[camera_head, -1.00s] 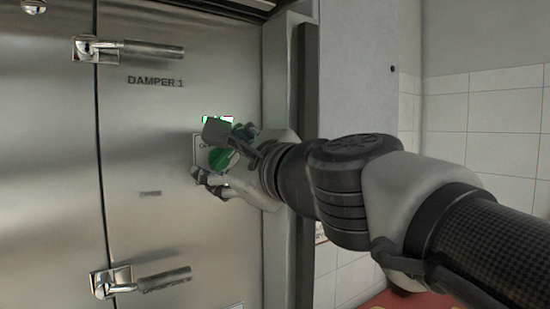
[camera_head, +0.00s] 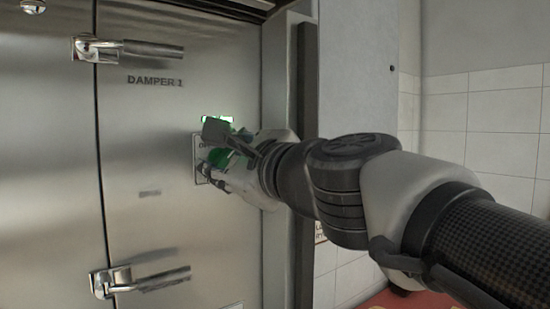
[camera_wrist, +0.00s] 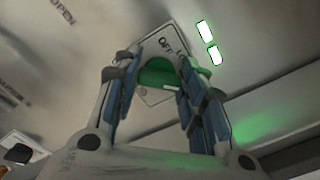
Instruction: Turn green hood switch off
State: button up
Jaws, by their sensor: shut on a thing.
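The green hood switch (camera_head: 219,157) is a round knob on a pale plate (camera_head: 198,174) on the steel front, below the green lit indicator (camera_head: 217,119). My gripper (camera_head: 214,153) is shut on the knob and covers much of it. In the wrist view the green knob (camera_wrist: 160,75) sits between the fingers of my gripper (camera_wrist: 163,82). The plate (camera_wrist: 151,95) behind it carries the letters "OFF"; the rest of the lettering is partly hidden.
Two metal latch handles stick out from the steel front, the upper (camera_head: 130,49) and the lower (camera_head: 140,281). A "DAMPER 1" label (camera_head: 155,81) is above left of the switch.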

jog(key=shift+n, duration=0.3)
jog(key=n+b, duration=0.2)
jog(key=n, duration=0.1)
jog(key=shift+f+n+b, duration=0.2)
jog(key=shift+n+b, duration=0.1)
jog(key=shift+b, duration=0.1)
jog(key=n+b, duration=0.3)
jog(key=n, duration=0.1)
jog(key=shift+f, duration=0.1)
jog(key=n+b, duration=0.3)
jog(key=n, duration=0.2)
jog(key=shift+f, duration=0.15)
jog(key=n+b, duration=0.2)
jog(key=n, duration=0.2)
jog(key=shift+n+b, duration=0.3)
jog(key=shift+b, duration=0.05)
jog(key=o, duration=1.1)
jog(key=shift+c, duration=0.2)
